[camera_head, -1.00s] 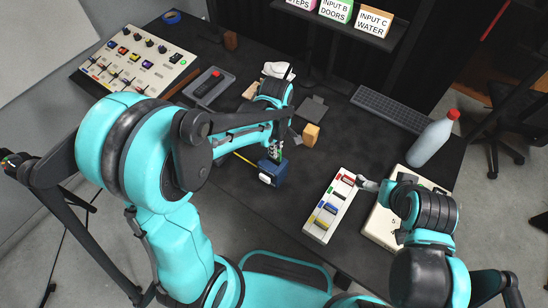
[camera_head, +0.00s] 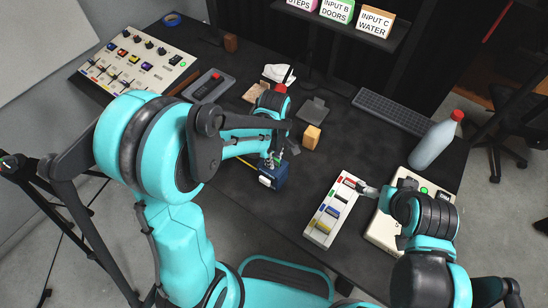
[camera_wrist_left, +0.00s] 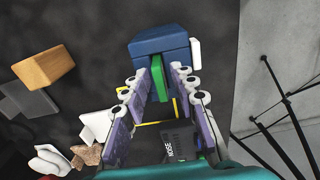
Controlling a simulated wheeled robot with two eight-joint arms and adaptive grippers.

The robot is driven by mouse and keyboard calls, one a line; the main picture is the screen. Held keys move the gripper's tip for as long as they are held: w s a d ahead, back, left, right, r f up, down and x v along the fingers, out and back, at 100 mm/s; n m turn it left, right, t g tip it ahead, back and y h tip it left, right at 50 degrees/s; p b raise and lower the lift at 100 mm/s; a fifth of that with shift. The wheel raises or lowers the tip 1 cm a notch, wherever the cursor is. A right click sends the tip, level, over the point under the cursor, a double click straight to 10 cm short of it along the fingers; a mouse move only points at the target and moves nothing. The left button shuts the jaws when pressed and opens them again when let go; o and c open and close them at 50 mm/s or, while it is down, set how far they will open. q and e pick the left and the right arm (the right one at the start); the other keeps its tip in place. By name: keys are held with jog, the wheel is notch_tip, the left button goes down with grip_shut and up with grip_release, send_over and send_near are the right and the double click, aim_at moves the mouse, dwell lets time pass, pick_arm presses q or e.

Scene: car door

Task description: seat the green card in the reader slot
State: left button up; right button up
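The reader is a blue block (camera_head: 274,180) with a white piece on its side, on the middle of the dark desk; it also shows at the top of the left wrist view (camera_wrist_left: 160,46). The green card (camera_wrist_left: 159,80) stands against the reader, its far end meeting the block; the slot itself is hidden. My left gripper (camera_head: 272,162) is low at the reader, its fingers on either side of the card. In the wrist view narrow gaps show beside the card, so the fingers look open around it. My right gripper (camera_head: 367,190) is beside the white rack; its finger gap is too small to judge.
A white rack (camera_head: 322,226) with coloured pieces and a pale box (camera_head: 380,229) lie to the right. A bottle (camera_head: 434,142), a keyboard (camera_head: 390,110) and an orange block (camera_head: 311,137) stand farther back. A switch panel (camera_head: 133,62) is at the left. Bare desk lies right of the reader.

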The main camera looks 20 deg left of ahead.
pick_arm(q)
notch_tip(320, 180, up, 11)
jog(key=p, duration=0.4)
jog(key=s+a+r+m+t, duration=0.4)
jog(key=s+r+m+t, duration=0.3)
jog(key=s+m, duration=0.3)
jog(key=m, duration=0.4)
jog(key=shift+s+a+r+p, duration=0.15)
jog(key=shift+a+r+p, duration=0.15)
jog(key=shift+a, duration=0.05)
jog(key=shift+f+b, duration=0.55)
